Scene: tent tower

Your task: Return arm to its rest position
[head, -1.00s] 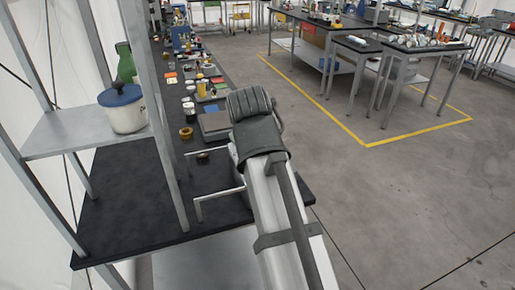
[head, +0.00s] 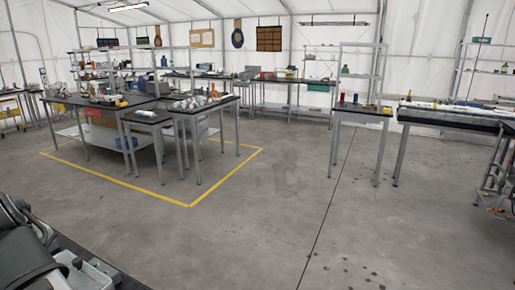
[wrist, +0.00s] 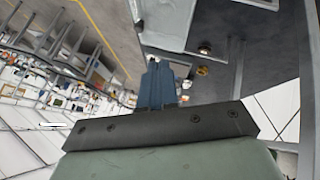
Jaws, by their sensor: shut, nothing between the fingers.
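My gripper (wrist: 158,66) shows in the wrist view, its narrow blue fingers together with nothing between them. It is raised in the air, with a dark bench top (wrist: 262,62) beyond it on the right. The fingers appear close in the picture to a grey flat-topped object (wrist: 168,22), but I cannot tell the distance. In the head view only a dark, padded part of my arm shows at the lower left; the gripper is outside that view.
A small brass-coloured ring (wrist: 202,70) lies on the bench beside the fingers in the wrist view. In the head view, dark-topped tables (head: 128,103) stand within a yellow floor line (head: 190,205). Another table (head: 362,113) stands at the right. The grey floor (head: 270,220) between is clear.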

